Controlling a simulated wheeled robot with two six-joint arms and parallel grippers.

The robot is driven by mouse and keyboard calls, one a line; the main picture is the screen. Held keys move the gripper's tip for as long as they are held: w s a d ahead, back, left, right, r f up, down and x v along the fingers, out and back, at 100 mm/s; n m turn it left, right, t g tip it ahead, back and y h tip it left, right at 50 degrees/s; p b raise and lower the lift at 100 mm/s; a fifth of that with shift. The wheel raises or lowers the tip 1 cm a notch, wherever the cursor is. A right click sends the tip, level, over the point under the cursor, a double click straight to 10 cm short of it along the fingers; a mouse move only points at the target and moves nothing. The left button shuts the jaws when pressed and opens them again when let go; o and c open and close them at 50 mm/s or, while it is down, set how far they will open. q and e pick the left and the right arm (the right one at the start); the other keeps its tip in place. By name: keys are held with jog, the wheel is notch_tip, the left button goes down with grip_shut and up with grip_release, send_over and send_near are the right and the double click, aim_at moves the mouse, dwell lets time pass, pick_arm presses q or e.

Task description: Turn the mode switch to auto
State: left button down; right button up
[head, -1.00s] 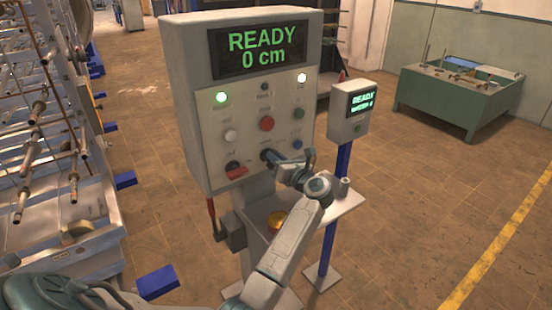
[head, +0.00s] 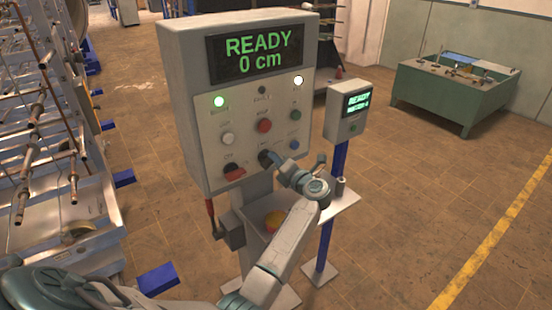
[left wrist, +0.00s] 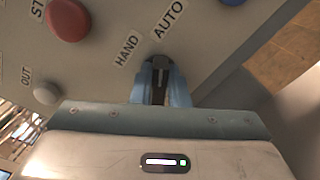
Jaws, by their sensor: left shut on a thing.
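The mode switch is a dark knob on the lower middle of the grey control cabinet's (head: 180,110) front panel, mostly hidden by my gripper in the head view. In the left wrist view the dark mode switch (left wrist: 158,88) sits between my fingers, below the labels HAND (left wrist: 127,50) and AUTO (left wrist: 168,20). My left gripper (head: 272,163) is shut on it, with its blue-grey fingers (left wrist: 160,80) on either side of the knob. Which label the knob points to is hard to tell. My right gripper is not in view.
The display (head: 258,53) reads READY, 0 cm. A smaller box (head: 346,125) stands on a blue post at right.

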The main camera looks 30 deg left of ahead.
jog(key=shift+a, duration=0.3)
pick_arm(q)
jog(key=c, duration=1.4)
grip_release()
